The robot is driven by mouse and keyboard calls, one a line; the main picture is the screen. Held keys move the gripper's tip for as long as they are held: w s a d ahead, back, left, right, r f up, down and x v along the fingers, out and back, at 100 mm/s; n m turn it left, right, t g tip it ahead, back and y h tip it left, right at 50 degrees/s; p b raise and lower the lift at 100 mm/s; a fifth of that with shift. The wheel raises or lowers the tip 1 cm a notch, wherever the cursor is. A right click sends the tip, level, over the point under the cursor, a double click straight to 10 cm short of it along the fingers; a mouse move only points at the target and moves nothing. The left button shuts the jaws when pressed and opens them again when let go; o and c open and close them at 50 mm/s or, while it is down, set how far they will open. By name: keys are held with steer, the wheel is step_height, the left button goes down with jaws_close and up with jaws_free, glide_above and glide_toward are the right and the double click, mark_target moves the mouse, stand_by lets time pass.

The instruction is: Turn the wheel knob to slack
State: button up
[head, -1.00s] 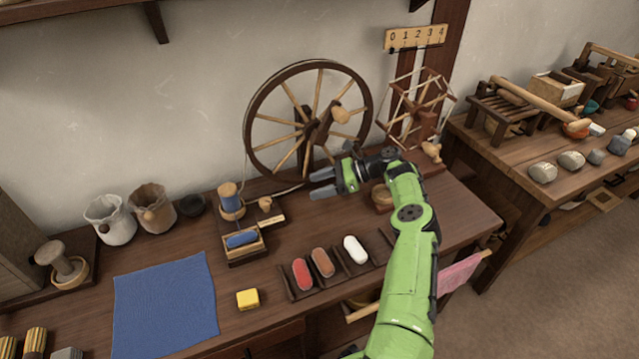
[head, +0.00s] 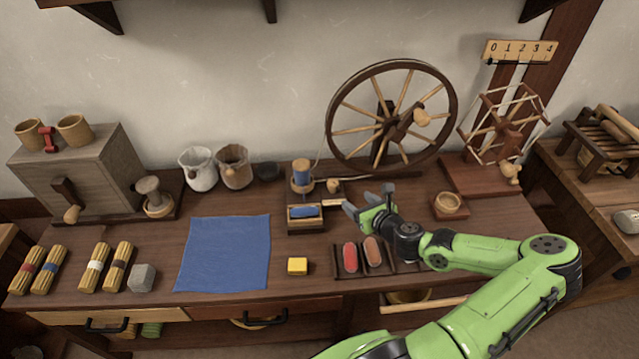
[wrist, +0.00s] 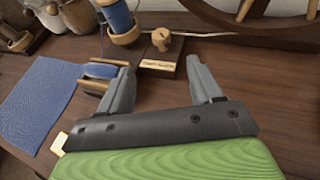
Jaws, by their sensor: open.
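A small light-wood knob (head: 334,185) sits on the dark spinning-wheel base, right of the blue bobbin (head: 302,176). It also shows in the wrist view (wrist: 161,38), beyond my fingertips and roughly centred between them. A pale lettered plate (wrist: 158,65) lies in front of it; its lettering is too small to read.
A blue spool (head: 306,211) lies in a holder left of my fingers. Red and brown rolls (head: 350,257) sit in a rack near my arm. A blue cloth (head: 226,252) and yellow block (head: 297,266) lie left.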

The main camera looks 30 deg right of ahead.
mark_target(335, 186)
steer(key=b+x, duration=0.1)
steer(key=x, duration=0.4)
steer(key=b+x, duration=0.2)
steer(key=x, duration=0.3)
steer(key=b+x, duration=0.1)
steer(key=x, duration=0.4)
steer(key=shift+s+f+b, duration=0.1)
steer(key=shift+f+b, duration=0.15)
steer(key=shift+b, duration=0.1)
steer(key=shift+c, duration=0.2)
